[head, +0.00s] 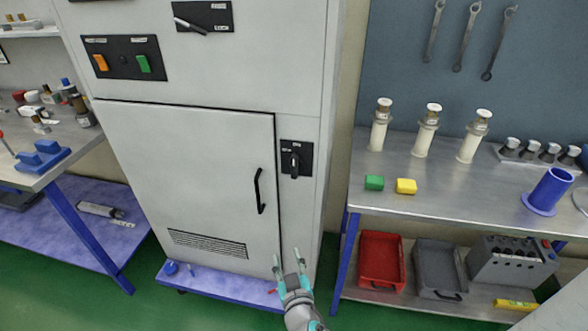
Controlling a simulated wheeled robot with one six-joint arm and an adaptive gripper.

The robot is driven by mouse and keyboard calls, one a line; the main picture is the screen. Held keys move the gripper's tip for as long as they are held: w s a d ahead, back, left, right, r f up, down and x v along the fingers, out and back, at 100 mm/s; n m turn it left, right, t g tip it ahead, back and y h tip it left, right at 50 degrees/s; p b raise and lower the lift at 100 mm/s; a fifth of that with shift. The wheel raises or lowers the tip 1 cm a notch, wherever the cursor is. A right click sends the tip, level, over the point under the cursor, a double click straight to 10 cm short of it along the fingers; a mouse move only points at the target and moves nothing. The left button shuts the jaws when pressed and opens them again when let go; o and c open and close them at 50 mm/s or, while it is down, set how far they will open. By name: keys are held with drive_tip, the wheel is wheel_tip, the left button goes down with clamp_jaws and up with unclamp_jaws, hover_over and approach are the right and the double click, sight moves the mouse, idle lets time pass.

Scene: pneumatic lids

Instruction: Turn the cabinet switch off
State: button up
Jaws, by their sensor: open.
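The grey cabinet (190,135) stands in the middle of the head view. A black switch plate (306,152) sits on its front, right of the door handle. The plate's dark knob (294,162) appears upright; small white labels lie above it and to its left, too small to read surely. Another black plate with a slanted lever (192,26) is near the top. My gripper (288,260) is open and empty at the bottom centre, below the switch plate in the picture and apart from it. Its fingers point up in the picture, towards the cabinet's lower right.
The cabinet door has a black handle (260,191). An upper panel holds an orange button (101,62) and a green button (143,63). A workbench (390,205) with cylinders, blocks and trays stands at right. Another bench (85,145) is at left. Green floor shows between them.

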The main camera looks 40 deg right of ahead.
drive_tip(key=w+d+r+m+g+h, duration=0.1)
drive_tip(key=w+d+r+m+h, duration=0.3)
drive_tip(key=w+r, duration=0.35)
drive_tip(key=m+g+h, duration=0.2)
drive_tip(key=m+h, duration=0.1)
approach(294, 164)
drive_tip(key=x, duration=1.1)
drive_tip(key=shift+r, duration=0.1)
clamp_jaws()
